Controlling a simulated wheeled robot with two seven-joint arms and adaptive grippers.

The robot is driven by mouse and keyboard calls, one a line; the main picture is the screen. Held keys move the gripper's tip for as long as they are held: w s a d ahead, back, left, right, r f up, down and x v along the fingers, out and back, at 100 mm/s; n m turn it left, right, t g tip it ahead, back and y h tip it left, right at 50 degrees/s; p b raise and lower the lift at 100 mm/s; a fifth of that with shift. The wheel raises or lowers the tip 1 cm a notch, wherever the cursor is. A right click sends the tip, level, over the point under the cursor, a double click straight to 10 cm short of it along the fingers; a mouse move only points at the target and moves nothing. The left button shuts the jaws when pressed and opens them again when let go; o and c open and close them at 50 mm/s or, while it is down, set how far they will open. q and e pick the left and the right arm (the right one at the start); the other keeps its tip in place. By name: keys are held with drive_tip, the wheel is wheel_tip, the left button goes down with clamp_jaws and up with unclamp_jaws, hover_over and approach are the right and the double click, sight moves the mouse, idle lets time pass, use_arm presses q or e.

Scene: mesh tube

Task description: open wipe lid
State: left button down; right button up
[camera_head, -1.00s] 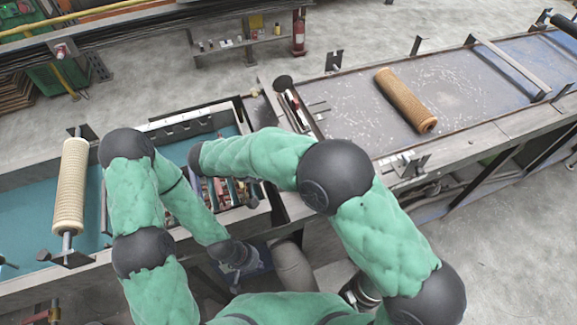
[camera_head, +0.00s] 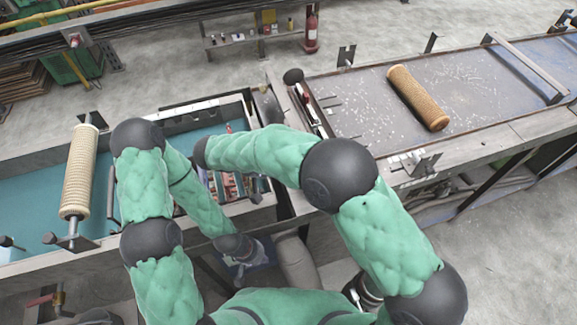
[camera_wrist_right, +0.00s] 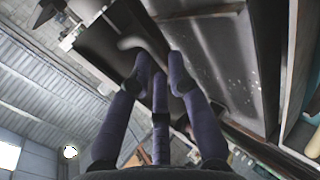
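I cannot make out a wipe container or its lid in either view. My left gripper (camera_head: 241,262) points down in front of the bench, low in the head view; it is small and dark, and its fingers are unclear. My right gripper is hidden in the head view behind my green right forearm. In the right wrist view my right gripper (camera_wrist_right: 158,88) shows three dark purple fingers with gaps between their tips and nothing held. A pale curved bar (camera_wrist_right: 135,43) lies beyond these fingertips.
A teal bench tray (camera_head: 30,190) holds several small items (camera_head: 228,186). A mesh roll on a spindle (camera_head: 80,170) stands at its left. A brown mesh tube (camera_head: 418,97) lies on the grey table (camera_head: 355,95) at right. A fire extinguisher (camera_head: 311,30) stands behind.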

drive_tip(key=o, duration=0.4)
drive_tip(key=shift+s+a+f, duration=0.1)
drive_tip(key=shift+s+f, duration=0.1)
drive_tip(key=shift+f, duration=0.3)
drive_tip(key=shift+s+a+f, duration=0.1)
drive_tip(key=shift+s+f, duration=0.1)
drive_tip(key=shift+f, duration=0.3)
drive_tip(key=shift+o, duration=0.2)
wheel_tip(320, 180, up, 12)
drive_tip(key=shift+w+d, duration=0.2)
drive_tip(key=shift+w, duration=0.2)
drive_tip(key=shift+f, duration=0.1)
